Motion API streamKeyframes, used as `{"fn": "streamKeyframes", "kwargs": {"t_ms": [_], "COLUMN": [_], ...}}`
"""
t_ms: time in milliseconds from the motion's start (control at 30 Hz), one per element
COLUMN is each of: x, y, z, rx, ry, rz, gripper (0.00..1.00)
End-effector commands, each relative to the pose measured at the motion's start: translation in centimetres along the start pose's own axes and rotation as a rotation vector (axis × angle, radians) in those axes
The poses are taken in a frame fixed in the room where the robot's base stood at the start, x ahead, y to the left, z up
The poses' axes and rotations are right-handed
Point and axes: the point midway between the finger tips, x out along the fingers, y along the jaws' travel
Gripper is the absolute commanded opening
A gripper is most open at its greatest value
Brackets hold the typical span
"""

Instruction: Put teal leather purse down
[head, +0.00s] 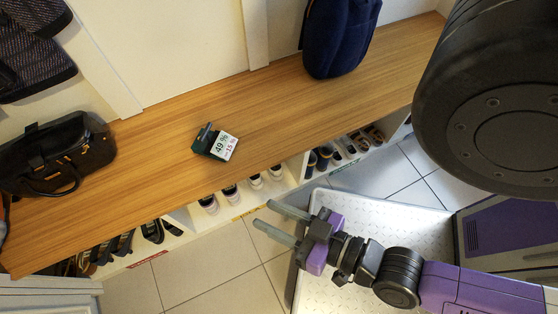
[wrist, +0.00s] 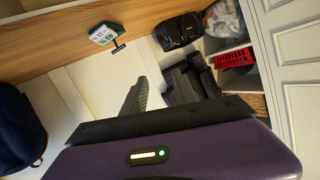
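A small dark teal object, which looks like the teal leather purse (head: 205,138), lies on the wooden bench top. In the wrist view a dark finger (wrist: 137,100) points up toward the bench.
The wooden bench (head: 300,110) has cubbies with several shoes below. A black handbag (head: 60,155) stands at its left, a navy backpack (head: 338,38) at its back right. Dark patterned clothing (head: 32,60) hangs upper left. Bench top around the purse is clear.

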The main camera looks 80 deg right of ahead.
Motion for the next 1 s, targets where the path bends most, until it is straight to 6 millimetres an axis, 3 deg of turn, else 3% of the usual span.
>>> {"fn": "streamKeyframes", "kwargs": {"t_ms": [100, 300, 767, 1000], "x": [-0.9, -1.3, -1.4, -2.1], "y": [0.8, 1.1, 1.2, 0.5], "z": [-2.5, -5.3, -6.1, -9.1], "rx": [-0.128, -0.264, -0.296, -0.296], "ry": [-0.031, -0.053, -0.057, -0.057], "rz": [-0.131, -0.26, -0.288, -0.287], "gripper": [0.35, 0.35, 0.35, 0.35]}}
